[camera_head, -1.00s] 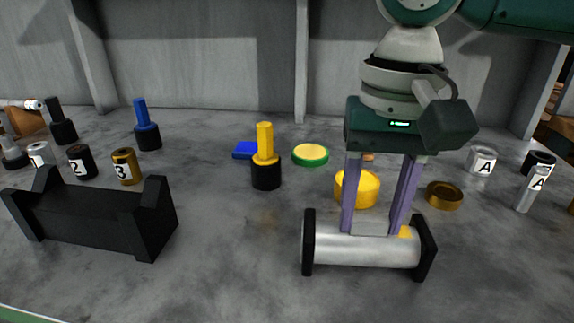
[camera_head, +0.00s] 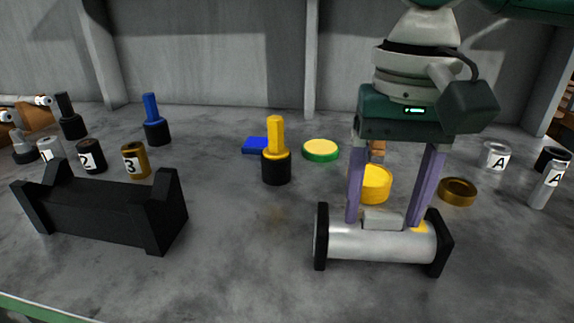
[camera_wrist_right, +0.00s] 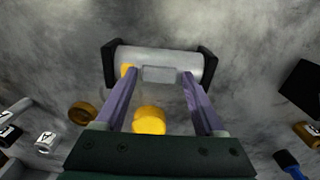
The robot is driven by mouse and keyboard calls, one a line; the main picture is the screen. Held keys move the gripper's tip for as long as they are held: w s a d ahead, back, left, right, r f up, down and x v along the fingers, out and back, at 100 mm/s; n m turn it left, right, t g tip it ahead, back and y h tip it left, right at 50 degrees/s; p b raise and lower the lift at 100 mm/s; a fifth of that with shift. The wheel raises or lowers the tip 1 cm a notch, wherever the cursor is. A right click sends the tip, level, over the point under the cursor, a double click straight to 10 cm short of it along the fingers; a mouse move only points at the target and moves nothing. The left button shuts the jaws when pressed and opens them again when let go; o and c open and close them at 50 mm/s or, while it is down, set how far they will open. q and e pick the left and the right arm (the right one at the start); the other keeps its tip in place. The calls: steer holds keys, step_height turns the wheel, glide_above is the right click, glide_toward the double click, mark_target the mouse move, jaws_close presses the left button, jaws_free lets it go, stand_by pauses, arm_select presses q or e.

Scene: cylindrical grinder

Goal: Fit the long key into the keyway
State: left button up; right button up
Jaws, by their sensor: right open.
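A silver cylinder (camera_head: 345,244) lies on its side with a black plate at each end. It also shows in the wrist view (camera_wrist_right: 135,60). A light grey block, which looks like the long key (camera_head: 382,220), sits on top of the cylinder, also in the wrist view (camera_wrist_right: 160,74). Its upper part stands proud; how deep it sits in the keyway cannot be told. A yellow patch (camera_head: 418,227) shows beside it. My right gripper (camera_head: 386,223) is open, its purple fingers apart on either side of the block, with visible gaps. My left gripper is not in view.
A black cradle (camera_head: 100,212) stands at left. Behind are a yellow-topped peg (camera_head: 276,152), a green-yellow disc (camera_head: 320,150), a yellow cylinder (camera_head: 374,184) and a brass ring (camera_head: 458,191). Numbered cylinders stand at left, A-labelled ones at right. The front middle is clear.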

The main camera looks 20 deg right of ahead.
mark_target(384, 215)
step_height(384, 215, up, 11)
steer(key=p, duration=0.3)
steer(key=s+a+f+n+y, duration=0.1)
steer(key=s+a+f+n, duration=0.1)
steer(key=a+f, duration=0.1)
steer(key=s+a+f+n+t+y, duration=0.1)
steer(key=s+a+f+n, duration=0.1)
steer(key=a+f+n, duration=0.1)
steer(key=s+a+f+n+t+y, duration=0.1)
steer(key=s+a+f+n, duration=0.1)
steer(key=a+f, duration=0.3)
steer(key=shift+s+a+n, duration=0.3)
steer(key=shift+s+a, duration=0.1)
steer(key=shift+a, duration=0.05)
steer(key=s+d+f+t+h, duration=0.1)
steer(key=s+d+f, duration=0.3)
steer(key=s+d, duration=0.5)
steer(key=shift+s+t+h, duration=0.15)
steer(key=shift+t+h, duration=0.15)
steer(key=shift+h, duration=0.6)
step_height(384, 215, up, 58)
steer(key=p, duration=5.8)
steer(key=shift+a, duration=0.1)
